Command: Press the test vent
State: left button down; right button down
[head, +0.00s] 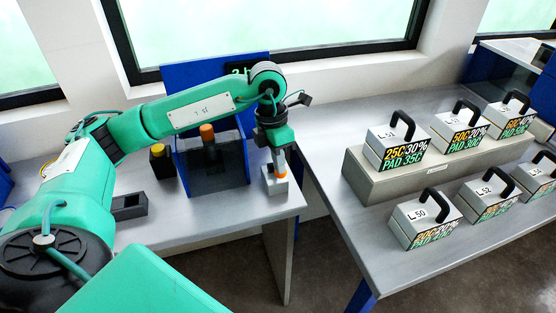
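My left gripper (279,165) points straight down at the right end of the left table. Right under it stands a small light grey block (275,187). An orange piece shows at the fingertips, just above the block. I cannot tell whether the fingers are open or shut, or whether they touch the block. No part is clearly marked as the test vent. An orange-brown capped cylinder (207,133) stands in a dark grey bath box with a blue frame (247,150), left of the gripper. My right gripper is not in view.
A black box with a yellow top (158,151) and a low dark open tray (129,207) stand left of the bath. The right table (315,140) holds several handled, labelled blocks, some on a raised grey step (400,183). A gap separates the tables.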

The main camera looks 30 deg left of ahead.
pick_arm(q)
jog(key=shift+s+d+f, duration=0.15)
jog(key=shift+s+f, duration=0.1)
jog(key=shift+f, duration=0.15)
